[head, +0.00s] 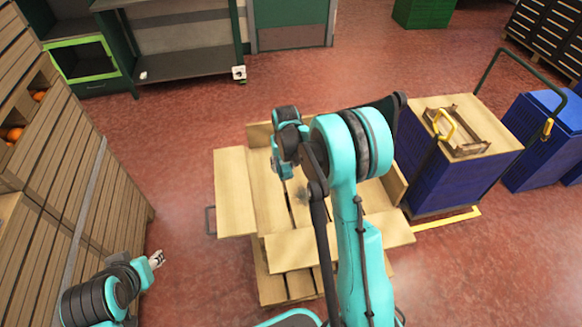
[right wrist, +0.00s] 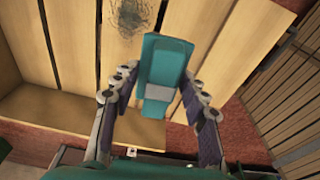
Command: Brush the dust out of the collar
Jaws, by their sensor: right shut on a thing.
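The wooden collar (head: 285,247) stands on the floor in the middle of the head view, with pale boards around a slatted bottom. A dark grey dust patch (right wrist: 132,14) lies on the slats at the top of the right wrist view. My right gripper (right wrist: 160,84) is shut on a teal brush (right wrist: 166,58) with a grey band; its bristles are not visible. The brush appears over the collar, near the dust; contact cannot be told. My right arm hides part of the collar in the head view. My left gripper (head: 157,259) is at the lower left, away from the collar; its jaw state is unclear.
A wooden slatted crate stack (head: 60,150) with oranges stands at the left. A blue crate stack (head: 455,165) with a wooden frame on top stands close to the collar's right. Shelving (head: 185,65) is at the back. The red floor left of the collar is clear.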

